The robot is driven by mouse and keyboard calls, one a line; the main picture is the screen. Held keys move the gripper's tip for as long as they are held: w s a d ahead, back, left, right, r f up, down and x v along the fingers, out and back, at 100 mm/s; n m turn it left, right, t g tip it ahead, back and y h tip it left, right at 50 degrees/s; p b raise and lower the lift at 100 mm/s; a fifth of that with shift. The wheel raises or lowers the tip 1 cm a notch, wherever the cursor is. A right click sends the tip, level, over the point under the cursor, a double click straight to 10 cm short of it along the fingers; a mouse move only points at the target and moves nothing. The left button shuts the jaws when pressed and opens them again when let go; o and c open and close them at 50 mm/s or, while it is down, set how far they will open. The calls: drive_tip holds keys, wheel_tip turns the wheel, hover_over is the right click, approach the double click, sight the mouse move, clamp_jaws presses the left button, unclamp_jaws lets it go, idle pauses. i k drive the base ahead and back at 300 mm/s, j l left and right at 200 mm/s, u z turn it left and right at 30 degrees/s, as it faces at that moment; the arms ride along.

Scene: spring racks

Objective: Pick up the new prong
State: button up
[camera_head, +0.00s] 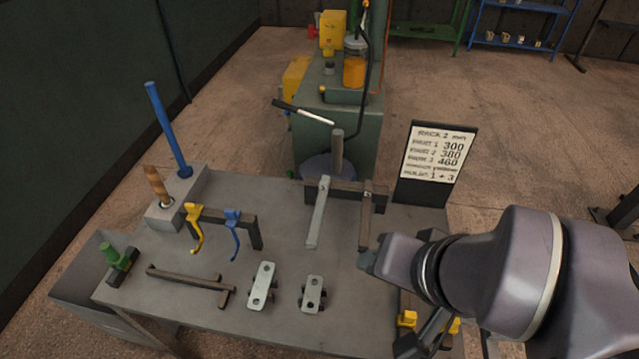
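Two bars are fixed side by side to a dark crosspiece (343,188) at the back of the grey table. One is a pale grey prong (318,214); the other is a brown, darker prong (366,218). No label marks which is new; the pale one looks cleaner. My arm enters from the right, and its wrist (396,258) is just right of the dark prong's near end, apart from the pale one. Dark and yellow parts (407,319) show below the wrist. My gripper's fingers cannot be made out clearly among them.
Two drilled pale plates (262,286) (313,294) and a brown bar (190,281) lie in front. A stand with yellow and blue hooks (233,222), a block with upright rods (180,200) and a green-knobbed piece (122,262) are left. A sign (436,157) stands behind.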

sight(310, 244)
drive_tip(key=z, duration=2.9)
drive_tip(key=u, duration=3.3)
drive_tip(key=i+j+u, duration=0.1)
drive_tip(key=j, duration=0.25)
drive_tip(key=i+j+u, duration=0.2)
drive_tip(key=i+j, duration=0.15)
drive_tip(key=j, duration=0.25)
